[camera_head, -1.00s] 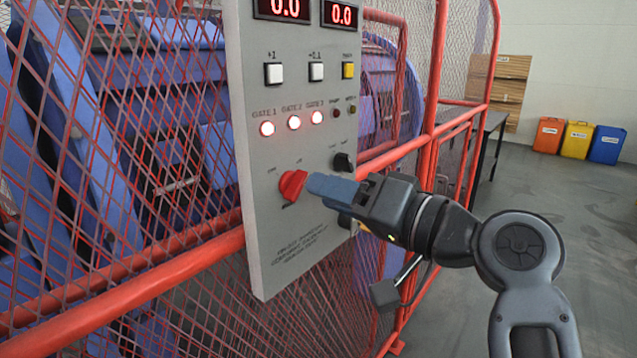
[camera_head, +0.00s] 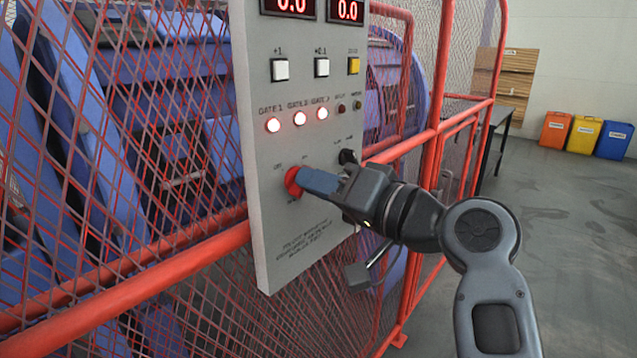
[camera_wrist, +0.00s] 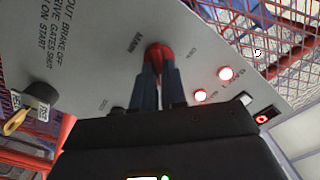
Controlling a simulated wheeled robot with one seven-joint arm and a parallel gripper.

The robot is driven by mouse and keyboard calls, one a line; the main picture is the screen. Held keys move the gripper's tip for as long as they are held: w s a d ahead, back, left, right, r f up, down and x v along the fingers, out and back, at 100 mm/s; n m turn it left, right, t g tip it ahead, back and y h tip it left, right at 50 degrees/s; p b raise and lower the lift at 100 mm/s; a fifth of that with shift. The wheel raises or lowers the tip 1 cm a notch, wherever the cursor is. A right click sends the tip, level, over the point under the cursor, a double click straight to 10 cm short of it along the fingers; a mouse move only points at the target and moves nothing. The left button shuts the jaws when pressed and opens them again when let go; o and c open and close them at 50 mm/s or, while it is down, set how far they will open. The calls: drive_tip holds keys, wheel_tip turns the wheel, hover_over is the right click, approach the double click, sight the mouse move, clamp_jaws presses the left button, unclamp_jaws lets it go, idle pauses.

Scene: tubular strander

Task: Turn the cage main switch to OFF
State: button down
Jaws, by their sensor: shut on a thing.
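The red rotary switch (camera_head: 292,181) sits on the lower left part of the grey control panel (camera_head: 300,235). In the head view my gripper's blue fingers (camera_head: 313,182) reach it from the right and cover part of its knob. In the wrist view the red knob (camera_wrist: 158,52) is between the two fingertips (camera_wrist: 159,68), which are shut on it. The small labels around the switch are too blurred to read surely, though "MAIN" shows beside it in the wrist view.
A black knob (camera_head: 347,157) is close above my gripper. Three lit gate lamps (camera_head: 299,118), two white buttons and a yellow button (camera_head: 353,66) are higher on the panel. Red mesh fence (camera_head: 130,270) stands behind. Open floor (camera_head: 570,230) lies to the right.

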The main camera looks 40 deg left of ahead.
drive_tip(key=shift+f+n+b, duration=0.15)
drive_tip(key=shift+n+b, duration=0.15)
drive_tip(key=shift+b, duration=0.3)
drive_tip(key=shift+s+n+b, duration=0.15)
drive_tip(key=shift+n+b, duration=4.15)
drive_tip(key=shift+b, duration=0.85)
drive_tip(key=shift+s+n+b, duration=0.15)
drive_tip(key=shift+n+b, duration=4.15)
drive_tip(key=shift+b, duration=0.85)
drive_tip(key=c, duration=1.2)
unclamp_jaws()
